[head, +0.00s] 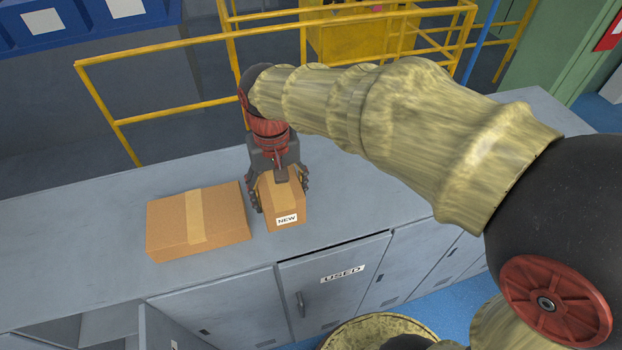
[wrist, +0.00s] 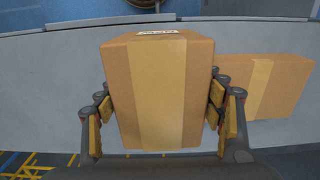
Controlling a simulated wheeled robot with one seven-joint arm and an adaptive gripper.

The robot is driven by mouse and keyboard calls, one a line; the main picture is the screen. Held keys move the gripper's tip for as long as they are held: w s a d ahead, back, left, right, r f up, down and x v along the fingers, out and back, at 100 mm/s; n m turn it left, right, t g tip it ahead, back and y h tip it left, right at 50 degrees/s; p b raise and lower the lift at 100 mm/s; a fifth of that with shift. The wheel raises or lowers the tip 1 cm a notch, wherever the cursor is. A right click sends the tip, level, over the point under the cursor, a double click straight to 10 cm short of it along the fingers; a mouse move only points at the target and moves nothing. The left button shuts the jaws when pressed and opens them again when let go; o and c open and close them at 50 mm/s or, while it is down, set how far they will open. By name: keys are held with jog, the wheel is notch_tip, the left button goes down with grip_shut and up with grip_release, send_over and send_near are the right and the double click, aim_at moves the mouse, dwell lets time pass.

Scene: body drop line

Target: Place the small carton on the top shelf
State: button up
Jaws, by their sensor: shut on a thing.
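The small carton (head: 284,205) is a brown box with a tan tape strip and a white "NEW" label. It is at the front part of the grey counter top (head: 330,200) in the head view. My gripper (head: 281,190) points down and is shut on its two sides. In the wrist view the small carton (wrist: 158,95) fills the middle, with the yellow finger pads (wrist: 160,110) against its left and right faces. I cannot tell whether its underside touches the counter. No top shelf can be made out with certainty.
A larger flat carton (head: 197,221) lies on the counter just left of the small one. Grey cabinet doors, one labelled "USED" (head: 342,274), are below the counter edge. A yellow railing (head: 160,118) stands behind. The counter to the right is clear.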

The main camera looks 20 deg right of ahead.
jog(key=w+d+f+p, duration=0.1)
jog(key=w+d+f, duration=0.1)
jog(key=d+f, duration=0.1)
jog(key=w+d+f+p, duration=0.1)
jog(key=w+d+f, duration=0.1)
jog(key=d, duration=0.3)
jog(key=w+d+f+p, duration=0.1)
jog(key=w+d+f, duration=0.1)
jog(key=d+f, duration=0.2)
jog(key=shift+w+f, duration=0.2)
jog(key=shift+w, duration=0.1)
jog(key=shift+w+d+f+p, duration=0.15)
jog(key=shift+f+p, duration=0.25)
jog(key=shift+f, duration=1.3)
jog(key=shift+f, duration=0.1)
jog(key=shift+f, duration=0.15)
jog(key=o, duration=1.3)
jog(key=shift+o, duration=0.7)
